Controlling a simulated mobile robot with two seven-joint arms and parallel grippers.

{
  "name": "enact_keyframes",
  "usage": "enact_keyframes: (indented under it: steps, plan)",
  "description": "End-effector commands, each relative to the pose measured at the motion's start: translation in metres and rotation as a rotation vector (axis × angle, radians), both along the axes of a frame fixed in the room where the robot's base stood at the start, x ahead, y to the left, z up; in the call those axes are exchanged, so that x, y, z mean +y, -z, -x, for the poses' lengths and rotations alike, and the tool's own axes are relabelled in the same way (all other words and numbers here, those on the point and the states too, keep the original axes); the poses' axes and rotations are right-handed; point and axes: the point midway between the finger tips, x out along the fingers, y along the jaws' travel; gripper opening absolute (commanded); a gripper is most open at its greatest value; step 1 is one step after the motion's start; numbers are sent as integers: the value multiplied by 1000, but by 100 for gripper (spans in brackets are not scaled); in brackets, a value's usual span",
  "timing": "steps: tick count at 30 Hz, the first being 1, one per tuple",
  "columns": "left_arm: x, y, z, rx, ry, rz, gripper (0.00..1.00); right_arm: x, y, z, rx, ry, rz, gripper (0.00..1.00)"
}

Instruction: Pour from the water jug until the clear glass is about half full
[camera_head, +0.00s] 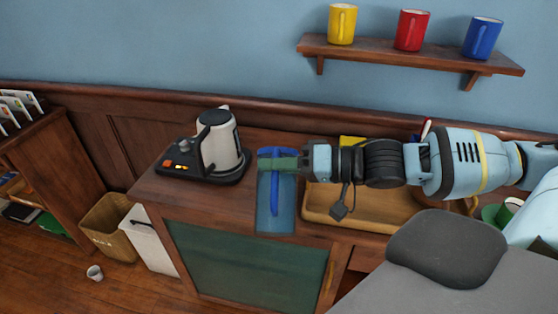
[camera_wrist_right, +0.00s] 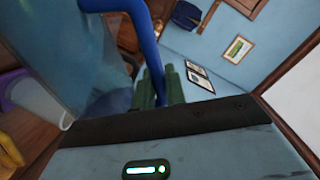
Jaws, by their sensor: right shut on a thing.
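The water jug (camera_head: 284,213) is a translucent blue, straight-sided vessel with a solid blue handle, in front of the counter's middle in the head view. My right gripper (camera_head: 279,163) reaches in from the right and is shut on the jug's handle. In the right wrist view, the handle (camera_wrist_right: 147,45) passes between the green fingers and the jug body (camera_wrist_right: 60,60) fills the left. I cannot tell the water level in the jug. I cannot make out the clear glass in either view. My left gripper is not in view.
A kettle (camera_head: 220,145) stands on its black base left of the jug. A wooden tray (camera_head: 312,212) lies right of it, partly behind my arm. Yellow (camera_head: 342,24), red (camera_head: 411,30) and blue (camera_head: 482,38) mugs stand on a wall shelf. A small cup (camera_head: 94,272) lies on the floor.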

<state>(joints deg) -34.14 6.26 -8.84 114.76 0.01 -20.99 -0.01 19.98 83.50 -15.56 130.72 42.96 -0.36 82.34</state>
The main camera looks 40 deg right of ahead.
Motion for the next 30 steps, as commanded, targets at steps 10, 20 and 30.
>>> enact_keyframes:
  steps: [10, 20, 30]
  plan:
    - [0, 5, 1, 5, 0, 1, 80, -1, -6, -2, 15, -2, -19, 0]
    - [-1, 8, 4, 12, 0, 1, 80, -2, -8, -3, 26, -2, -29, 0]
    - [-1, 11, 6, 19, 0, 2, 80, -3, -9, -4, 38, -1, -38, 0]
